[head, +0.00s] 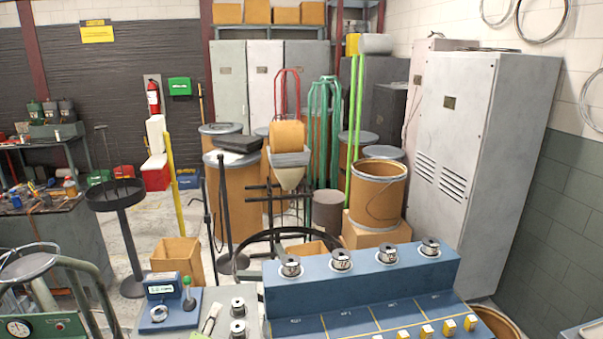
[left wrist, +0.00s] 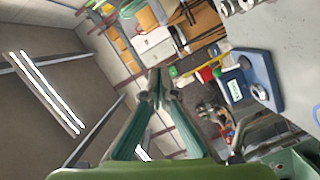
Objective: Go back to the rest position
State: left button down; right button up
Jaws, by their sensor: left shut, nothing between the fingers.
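My left gripper (left wrist: 156,92) shows in the left wrist view, with its green body along the bottom edge and its long fingers running up to the middle. The fingertips come together with nothing between them. It points up and outward, toward the far wall and ceiling, apart from any object. I cannot make it out surely in the head view. My right gripper is not in view.
A blue bench unit (head: 345,280) carries several wire spools. A blue scale (head: 168,303) stands left of it; it also shows in the left wrist view (left wrist: 252,88). A green gauge panel (head: 45,327) is at lower left. Drums and cabinets stand behind.

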pick_arm(q)
jog(key=s+d+f+m+g+h, duration=0.2)
jog(key=s+d+f+m+g, duration=0.25)
jog(key=s, duration=0.45)
jog(key=s+d+f+m+g+h, duration=0.1)
jog(key=s+d+f+m+g, duration=0.25)
jog(key=s+m, duration=0.4)
jog(key=s+a+f+m+g+y, duration=0.1)
jog(key=s+a+g+y, duration=0.15)
jog(key=s, duration=0.95)
jog(key=s+a+f+m+g+y, duration=0.1)
jog(key=s+a+f+g, duration=0.15)
jog(key=s, duration=0.95)
notch_tip(320, 180, down, 32)
jog(key=s+g+b, duration=0.1)
jog(key=g+b, duration=0.1)
jog(key=b, duration=0.6)
jog(key=s+a+f+b, duration=0.1)
jog(key=s+f+b, duration=0.2)
jog(key=s+f, duration=0.5)
jog(key=s+a+f+g+b, duration=0.1)
jog(key=s+a+f+b, duration=0.1)
jog(key=s+f, duration=0.7)
notch_tip(320, 180, down, 7)
jog(key=shift+s+a+r+m+b, duration=0.1)
jog(key=shift+s+a+m+b, duration=0.2)
jog(key=shift+b, duration=0.45)
